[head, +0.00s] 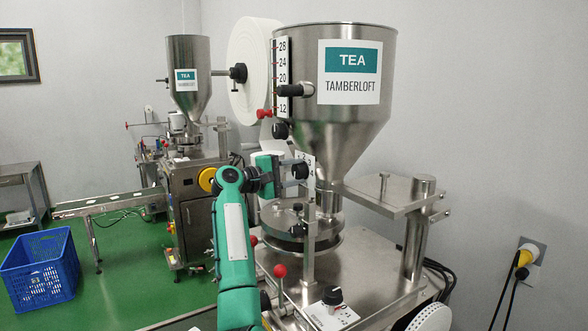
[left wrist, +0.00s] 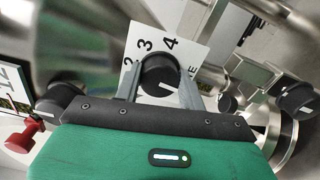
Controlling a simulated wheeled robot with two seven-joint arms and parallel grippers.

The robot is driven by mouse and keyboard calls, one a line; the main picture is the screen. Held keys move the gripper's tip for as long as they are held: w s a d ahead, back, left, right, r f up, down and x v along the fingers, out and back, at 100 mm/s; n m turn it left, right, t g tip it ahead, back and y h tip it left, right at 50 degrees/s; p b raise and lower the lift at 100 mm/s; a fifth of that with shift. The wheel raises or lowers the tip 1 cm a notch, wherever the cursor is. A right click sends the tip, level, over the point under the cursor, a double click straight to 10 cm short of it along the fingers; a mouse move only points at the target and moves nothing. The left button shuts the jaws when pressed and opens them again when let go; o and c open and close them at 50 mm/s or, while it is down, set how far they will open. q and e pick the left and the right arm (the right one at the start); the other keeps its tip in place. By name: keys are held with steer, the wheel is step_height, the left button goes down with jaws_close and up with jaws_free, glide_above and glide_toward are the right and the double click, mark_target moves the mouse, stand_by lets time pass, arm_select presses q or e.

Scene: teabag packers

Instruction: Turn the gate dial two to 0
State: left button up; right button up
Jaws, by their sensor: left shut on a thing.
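My left gripper (head: 292,171) is shut on the black knob of a dial (left wrist: 160,72) below the near steel hopper (head: 325,133). In the left wrist view its two fingers lie on either side of the knob. Behind the knob is a white scale plate (left wrist: 190,48), where 2, 3 and 4 can be read. A white mark shows on the knob; I cannot tell which number it points to. The plate shows partly behind the gripper in the head view (head: 306,158). My right gripper is not in view.
Another black dial (head: 332,295) and a red-knobbed lever (head: 280,271) are on the near machine's deck. A tall scale with a black handle (head: 295,90) is beside the hopper. A second tea machine (head: 190,205) and a blue crate (head: 41,270) stand to the left.

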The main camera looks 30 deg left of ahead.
arm_select(q)
steer(key=shift+n, duration=0.6)
steer(key=shift+p, duration=0.3)
steer(key=o, duration=1)
steer(key=shift+c, duration=0.2)
steer(key=shift+a, duration=0.1)
steer(key=b+v, duration=0.5)
steer(key=v, duration=0.8)
steer(key=shift+s+a+b, duration=0.2)
steer(key=shift+s+b, duration=0.1)
